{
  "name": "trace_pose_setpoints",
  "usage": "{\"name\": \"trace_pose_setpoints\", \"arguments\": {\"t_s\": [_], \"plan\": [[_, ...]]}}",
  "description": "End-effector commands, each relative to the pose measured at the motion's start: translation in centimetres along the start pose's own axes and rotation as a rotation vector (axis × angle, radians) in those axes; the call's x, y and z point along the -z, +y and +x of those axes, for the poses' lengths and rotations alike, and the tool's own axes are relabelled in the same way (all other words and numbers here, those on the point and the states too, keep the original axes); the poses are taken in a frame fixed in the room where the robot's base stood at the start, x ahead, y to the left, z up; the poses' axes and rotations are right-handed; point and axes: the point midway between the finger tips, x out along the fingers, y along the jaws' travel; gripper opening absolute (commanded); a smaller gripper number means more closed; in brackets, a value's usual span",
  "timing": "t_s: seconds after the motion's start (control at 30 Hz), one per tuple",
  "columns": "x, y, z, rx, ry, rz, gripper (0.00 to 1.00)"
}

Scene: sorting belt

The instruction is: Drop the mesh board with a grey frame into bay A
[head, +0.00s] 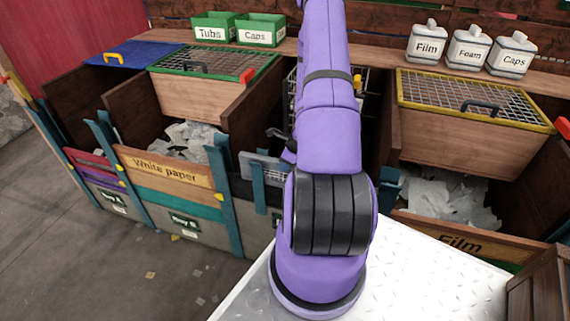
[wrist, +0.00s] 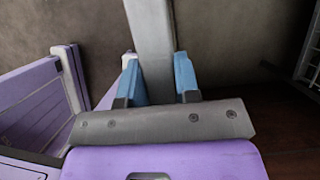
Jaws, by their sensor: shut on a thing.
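In the wrist view my gripper (wrist: 157,82) has its two blue fingers shut on a plain grey bar (wrist: 151,35), taken to be the grey-framed mesh board seen edge-on. The bar runs up out of the picture; no mesh shows on it there. In the head view my purple arm hides the gripper. A grey mesh panel (head: 262,165) shows left of the arm, with a black handle-like part above it; I cannot tell whether it is the held board.
A green-framed mesh lid (head: 215,60) and a yellow-framed mesh lid (head: 475,98) cover wooden boxes. The White paper bay (head: 165,170) and Film bay (head: 455,238) hold pale scraps. Teal posts stand along the front. Green tubs and white canisters (head: 467,48) line the back shelf.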

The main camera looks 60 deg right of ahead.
Motion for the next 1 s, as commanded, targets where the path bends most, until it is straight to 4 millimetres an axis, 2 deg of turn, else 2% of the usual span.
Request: {"name": "trace_pose_setpoints", "arguments": {"t_s": [0.17,1.0], "plan": [[-1.0,-0.1,-2.2,0.004,-0.002,-0.003,0.00],[-6.6,-0.1,-15.8,0.004,-0.001,-0.005,0.00]]}}
